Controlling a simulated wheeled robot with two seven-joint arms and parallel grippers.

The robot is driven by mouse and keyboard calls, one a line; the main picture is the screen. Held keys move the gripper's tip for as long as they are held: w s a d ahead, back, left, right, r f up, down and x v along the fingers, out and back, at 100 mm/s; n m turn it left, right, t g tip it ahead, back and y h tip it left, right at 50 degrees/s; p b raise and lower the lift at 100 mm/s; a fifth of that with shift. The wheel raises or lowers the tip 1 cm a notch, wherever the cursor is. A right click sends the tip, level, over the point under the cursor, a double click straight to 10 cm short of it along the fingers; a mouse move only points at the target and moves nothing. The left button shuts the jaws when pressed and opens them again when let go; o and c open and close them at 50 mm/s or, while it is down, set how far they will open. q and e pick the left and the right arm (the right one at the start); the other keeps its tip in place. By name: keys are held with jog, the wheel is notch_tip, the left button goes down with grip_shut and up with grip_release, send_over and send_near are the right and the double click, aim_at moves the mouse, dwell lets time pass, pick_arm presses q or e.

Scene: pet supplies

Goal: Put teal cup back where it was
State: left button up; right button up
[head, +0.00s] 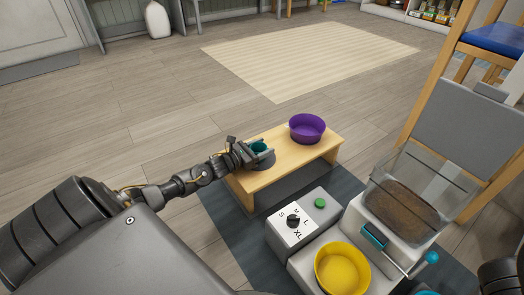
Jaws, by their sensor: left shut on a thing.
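The teal cup (260,146) is at the left end of a small wooden bench, with its teal inside showing. My left gripper (247,153) is shut on it from the left. The gripper hides part of the cup, and a dark grey rounded part shows around and below the teal. I cannot tell whether the cup touches the bench top. The wooden bench (292,155) also bears a purple bowl (307,127) at its far right end. A dark part of my right arm shows at the lower right edge, but its gripper is out of view.
A dispenser with a clear hopper (412,200) of brown food stands right of the bench. Before it are a yellow bowl (342,269) and a grey box with a size dial (292,221) and green button (320,202). Wooden floor left of the bench is clear.

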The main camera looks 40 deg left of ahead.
pick_arm(q)
jog(key=shift+r, duration=0.15)
jog(key=shift+f, duration=0.2)
jog(key=o, duration=1.1)
